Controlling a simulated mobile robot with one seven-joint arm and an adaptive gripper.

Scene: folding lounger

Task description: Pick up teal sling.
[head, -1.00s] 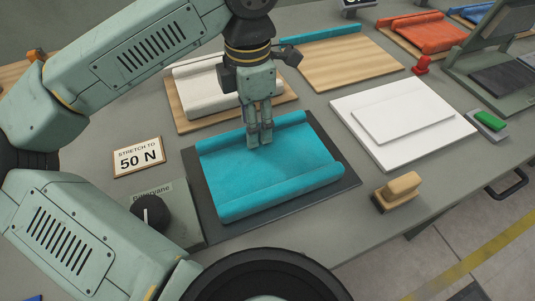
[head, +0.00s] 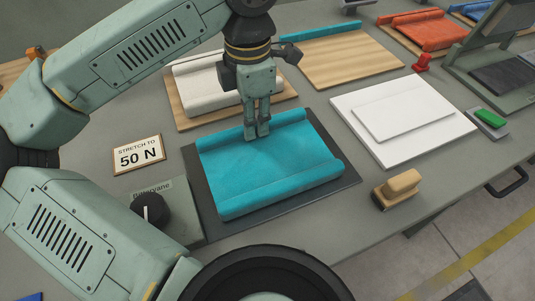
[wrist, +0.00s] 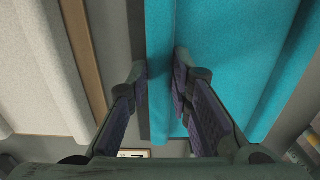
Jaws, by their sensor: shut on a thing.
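The teal sling (head: 268,172) lies on a dark mat (head: 330,190), with a rolled hem along its near and far edges. My gripper (head: 257,133) points down at the sling's far hem. In the wrist view, its fingers (wrist: 160,80) stand either side of a narrow strip of the teal sling (wrist: 160,40), and the rest of the cloth (wrist: 230,60) spreads to the right. The gripper is shut on the sling at this hem. The exact finger contact is partly hidden. The sling appears to rest flat on the mat.
A white sling (head: 200,85) on a wooden board lies behind. A wooden board (head: 350,62) with a teal roll (head: 318,29) is farther back. A white slab (head: 440,140) and a wooden-handled stamp (head: 398,188) stand right. A dial box (head: 160,215) is at left.

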